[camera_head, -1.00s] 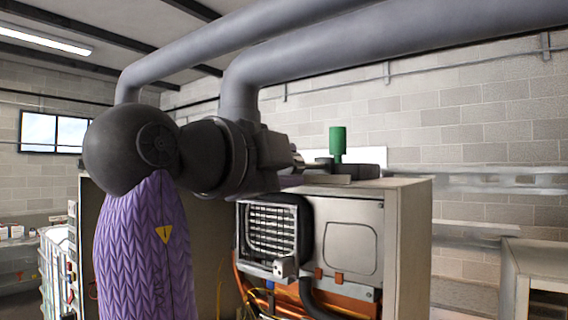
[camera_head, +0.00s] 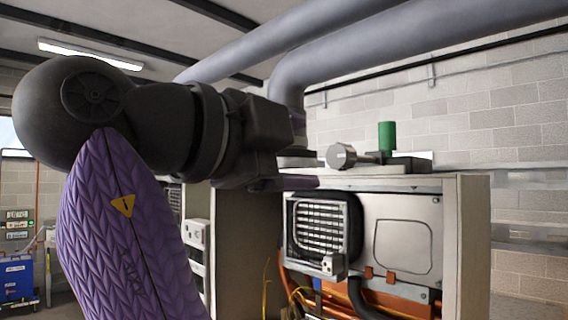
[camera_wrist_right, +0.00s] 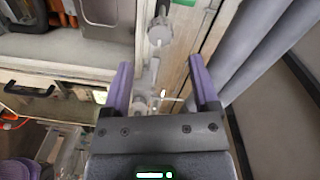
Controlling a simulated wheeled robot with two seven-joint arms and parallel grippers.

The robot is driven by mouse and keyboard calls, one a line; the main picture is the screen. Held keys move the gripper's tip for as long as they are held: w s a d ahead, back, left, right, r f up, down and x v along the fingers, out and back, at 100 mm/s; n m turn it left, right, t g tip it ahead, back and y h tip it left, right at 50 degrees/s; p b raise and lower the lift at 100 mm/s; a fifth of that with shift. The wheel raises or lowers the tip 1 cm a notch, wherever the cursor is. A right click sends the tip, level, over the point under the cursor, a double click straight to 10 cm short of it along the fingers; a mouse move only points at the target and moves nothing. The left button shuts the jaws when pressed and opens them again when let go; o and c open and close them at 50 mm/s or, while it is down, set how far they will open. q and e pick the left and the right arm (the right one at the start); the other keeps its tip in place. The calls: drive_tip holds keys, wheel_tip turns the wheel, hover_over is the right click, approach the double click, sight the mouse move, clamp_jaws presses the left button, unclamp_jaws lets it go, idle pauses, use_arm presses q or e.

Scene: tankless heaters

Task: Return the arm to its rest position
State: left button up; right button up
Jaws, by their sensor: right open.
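My right arm, purple with black joints, crosses the left of the head view. Its gripper (camera_head: 300,182) is beside the top left of the heater cabinet (camera_head: 405,225), partly hidden by its wrist. In the right wrist view my right gripper (camera_wrist_right: 161,82) is open, its two purple fingers wide apart with nothing held between them. A round metal knob (camera_head: 341,156) and a green cylinder (camera_head: 387,136) are on top of the cabinet. A grey knob also shows beyond the fingers in the wrist view (camera_wrist_right: 160,32). My left gripper is not in view.
Two thick grey pipes (camera_head: 400,45) run overhead, one coming down behind my wrist. A second cabinet (camera_head: 245,250) stands left of the open heater. A blue unit (camera_head: 17,278) is at the far left. A grey block wall (camera_head: 480,115) closes the back.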

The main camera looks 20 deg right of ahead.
drive_tip(key=v, duration=0.2)
drive_tip(key=shift+s+a+b, duration=0.15)
drive_tip(key=shift+a+b, duration=0.1)
drive_tip(key=shift+b, duration=0.1)
